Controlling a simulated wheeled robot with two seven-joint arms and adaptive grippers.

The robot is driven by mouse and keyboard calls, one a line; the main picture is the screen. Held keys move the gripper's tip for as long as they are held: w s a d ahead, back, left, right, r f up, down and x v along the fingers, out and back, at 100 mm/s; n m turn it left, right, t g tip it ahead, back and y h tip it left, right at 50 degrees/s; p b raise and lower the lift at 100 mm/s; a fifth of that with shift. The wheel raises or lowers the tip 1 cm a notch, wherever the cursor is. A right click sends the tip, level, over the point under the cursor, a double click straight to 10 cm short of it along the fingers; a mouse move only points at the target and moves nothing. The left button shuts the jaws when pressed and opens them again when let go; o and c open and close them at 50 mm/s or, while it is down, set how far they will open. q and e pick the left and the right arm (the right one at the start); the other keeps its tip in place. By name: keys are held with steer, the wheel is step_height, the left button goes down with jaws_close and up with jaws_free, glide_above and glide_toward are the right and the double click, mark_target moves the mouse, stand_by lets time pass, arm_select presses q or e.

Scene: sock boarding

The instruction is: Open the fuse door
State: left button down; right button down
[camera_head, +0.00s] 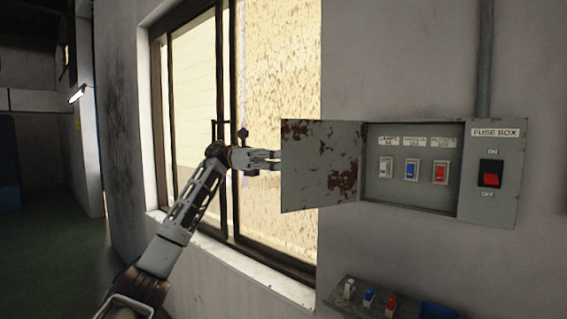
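The fuse box (490,208) is a grey metal case on the wall, labelled "FUSE BOX". Its door (325,168), grey with rust patches, stands swung open to the left, hinged at the left side of the box. Inside the box are a white, a blue and a red fuse (440,172) under small labels. My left gripper (275,160) is at the door's outer left edge, in front of the window. Its fingertips meet or pass behind the door edge, so I cannot tell whether they touch or hold it. My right gripper is not in view.
A red ON/OFF switch (490,174) is on the box's right side. Below, a small shelf (337,296) holds white, blue and red pieces and a blue item. A window with a sill (250,276) is behind my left arm. A conduit (485,60) rises above the box.

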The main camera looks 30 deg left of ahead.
arm_select(q)
steer(key=c, duration=1.7)
jaws_free()
steer(key=shift+s+r, duration=0.15)
steer(key=shift+r, duration=0.35)
steer(key=shift+o, duration=0.7)
steer(key=shift+d, duration=0.15)
steer(key=shift+a, duration=0.25)
steer(key=a+f, duration=0.1)
steer(key=a, duration=1)
steer(key=shift+a, duration=0.15)
steer(key=shift+s, duration=0.15)
